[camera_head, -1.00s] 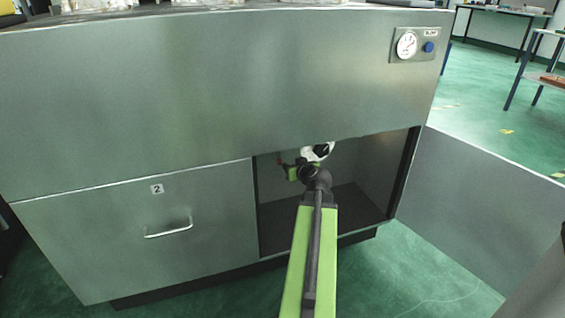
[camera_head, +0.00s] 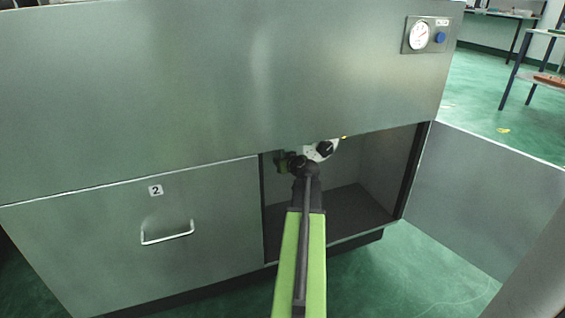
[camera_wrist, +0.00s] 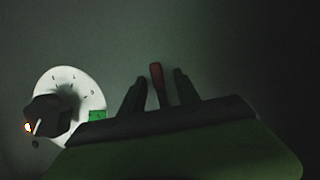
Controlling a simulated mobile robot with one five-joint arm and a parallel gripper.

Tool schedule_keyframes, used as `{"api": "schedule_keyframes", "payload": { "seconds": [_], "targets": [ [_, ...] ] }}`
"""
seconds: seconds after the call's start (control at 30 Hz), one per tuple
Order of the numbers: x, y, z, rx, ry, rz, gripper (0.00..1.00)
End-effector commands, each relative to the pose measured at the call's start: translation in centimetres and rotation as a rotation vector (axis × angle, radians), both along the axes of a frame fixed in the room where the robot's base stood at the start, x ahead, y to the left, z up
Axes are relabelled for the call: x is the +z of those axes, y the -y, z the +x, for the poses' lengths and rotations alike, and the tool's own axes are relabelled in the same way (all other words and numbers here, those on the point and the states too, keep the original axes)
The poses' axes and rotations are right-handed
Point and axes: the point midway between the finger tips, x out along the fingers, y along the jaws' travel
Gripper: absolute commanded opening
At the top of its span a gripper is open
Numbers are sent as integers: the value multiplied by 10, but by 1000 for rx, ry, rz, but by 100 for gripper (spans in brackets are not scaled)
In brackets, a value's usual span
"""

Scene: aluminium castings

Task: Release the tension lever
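A red handle (camera_wrist: 157,84), which looks like the tension lever, stands upright against the dim back wall in the wrist view. My gripper (camera_wrist: 158,76) is open, its two dark fingers on either side of the handle with a gap on each side. The handle's lower end is hidden behind my gripper's body. In the head view my arm reaches into the open cabinet compartment, and the lever cannot be made out there.
A white dial (camera_wrist: 84,88) with a black knob (camera_wrist: 46,116) and a green mark is left of my gripper. The open door (camera_head: 490,195) stands to the right. Drawer 2 (camera_head: 150,205) is shut at left. A gauge (camera_head: 419,35) and blue button (camera_head: 440,39) are above.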

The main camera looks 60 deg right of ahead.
Motion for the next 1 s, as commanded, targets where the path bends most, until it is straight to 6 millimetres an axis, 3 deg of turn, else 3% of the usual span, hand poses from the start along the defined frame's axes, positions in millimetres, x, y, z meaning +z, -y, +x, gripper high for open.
{"api": "schedule_keyframes", "payload": {
  "seconds": [0.03, 0.33, 1.0],
  "targets": [
    [0, 1, -1, -1, 0, 0, 37],
    [0, 2, -2, -3, 0, 0, 0],
    [0, 2, -4, -4, -1, 0, 0]
  ]
}}
